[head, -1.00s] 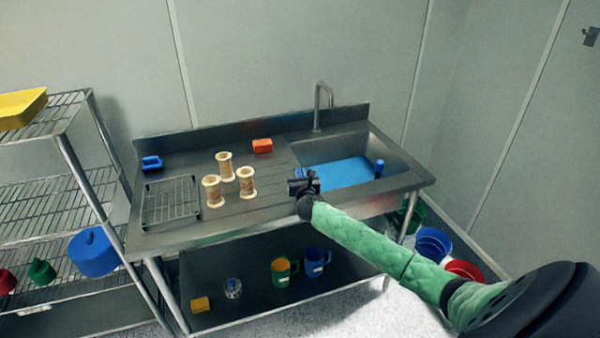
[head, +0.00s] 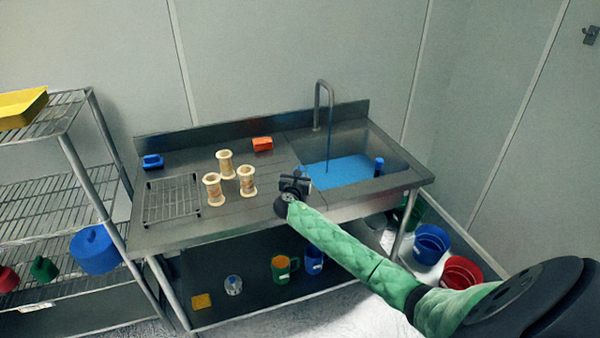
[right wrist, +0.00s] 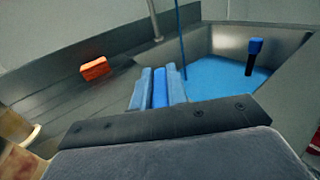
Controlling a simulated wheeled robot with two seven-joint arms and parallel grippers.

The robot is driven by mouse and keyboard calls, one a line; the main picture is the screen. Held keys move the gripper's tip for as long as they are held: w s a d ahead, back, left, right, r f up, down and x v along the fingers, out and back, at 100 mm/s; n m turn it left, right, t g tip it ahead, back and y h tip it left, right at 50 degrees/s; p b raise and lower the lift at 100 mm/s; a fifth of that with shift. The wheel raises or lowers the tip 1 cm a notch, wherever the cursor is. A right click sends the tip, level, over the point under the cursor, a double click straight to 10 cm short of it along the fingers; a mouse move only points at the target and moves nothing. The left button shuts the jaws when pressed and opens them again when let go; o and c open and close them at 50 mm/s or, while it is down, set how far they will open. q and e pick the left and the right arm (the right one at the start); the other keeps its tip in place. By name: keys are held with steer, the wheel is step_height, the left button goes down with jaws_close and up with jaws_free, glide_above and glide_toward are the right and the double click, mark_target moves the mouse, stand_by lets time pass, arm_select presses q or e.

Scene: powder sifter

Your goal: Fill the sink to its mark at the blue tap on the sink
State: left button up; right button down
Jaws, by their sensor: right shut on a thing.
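The sink (head: 392,157) is a steel basin at the right end of the counter, with blue water (head: 345,172) in it. A thin blue stream (head: 330,150) falls from the steel spout (head: 317,103) into it; the stream also shows in the right wrist view (right wrist: 182,45). My right gripper (head: 295,184) is at the sink's front left corner. In the right wrist view it (right wrist: 159,88) is shut on a bright blue piece, seemingly the blue tap (right wrist: 160,90), mostly hidden between the fingers. I cannot make out a fill mark. My left gripper is not in view.
A blue-topped black post (head: 379,163) stands in the sink at the right. Several spools (head: 225,165), a wire rack (head: 171,199), an orange block (head: 263,144) and a blue item (head: 152,162) are on the counter. Mugs (head: 283,268) stand below; buckets (head: 431,243) are at the right.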

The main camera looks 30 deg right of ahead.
steer(key=c, duration=1.4)
jaws_free()
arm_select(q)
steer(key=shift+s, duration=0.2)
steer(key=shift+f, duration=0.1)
